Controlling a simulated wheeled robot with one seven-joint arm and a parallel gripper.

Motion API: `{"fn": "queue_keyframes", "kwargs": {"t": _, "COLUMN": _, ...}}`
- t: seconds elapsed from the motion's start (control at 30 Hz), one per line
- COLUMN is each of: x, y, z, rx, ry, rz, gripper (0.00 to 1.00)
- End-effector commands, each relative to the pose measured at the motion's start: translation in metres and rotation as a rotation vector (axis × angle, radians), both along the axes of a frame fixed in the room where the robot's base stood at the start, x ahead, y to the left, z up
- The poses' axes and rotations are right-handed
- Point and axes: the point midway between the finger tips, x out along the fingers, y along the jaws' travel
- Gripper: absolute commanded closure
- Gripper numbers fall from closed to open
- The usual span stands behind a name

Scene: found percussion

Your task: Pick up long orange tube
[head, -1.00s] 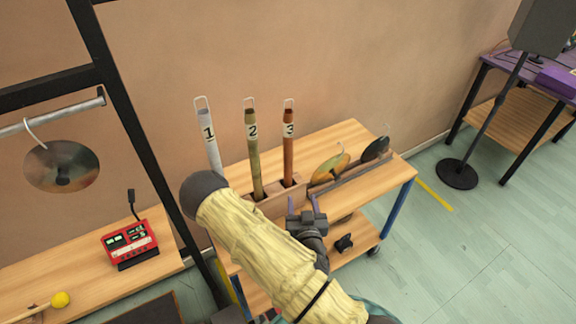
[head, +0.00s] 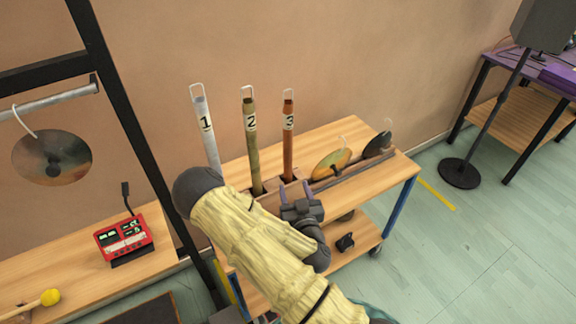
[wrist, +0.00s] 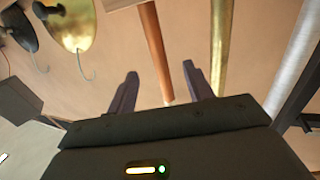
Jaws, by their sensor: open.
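The long orange tube (head: 288,142), labelled 3, stands upright in a wooden holder (head: 268,201) on the wooden cart, with a wire loop at its top. My gripper (head: 296,189) is open and empty, just in front of the tube's lower part in the head view. In the wrist view the orange tube (wrist: 154,45) runs down toward the gap between the open fingers (wrist: 159,85). I cannot tell how far it is from them. The tube's foot is hidden in the holder.
An olive-gold tube 2 (head: 251,150) and a grey tube 1 (head: 206,135) stand to the left. Small cymbals (head: 331,164) sit in a rack to the right. A red device (head: 124,240) rests on the left bench.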

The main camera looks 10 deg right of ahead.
Motion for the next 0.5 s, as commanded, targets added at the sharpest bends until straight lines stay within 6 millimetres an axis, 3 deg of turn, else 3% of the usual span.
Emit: {"fn": "queue_keyframes", "kwargs": {"t": 0.5, "x": 0.085, "y": 0.001, "z": 0.002, "rx": 0.000, "ry": -0.001, "rz": 0.004, "gripper": 0.49}}
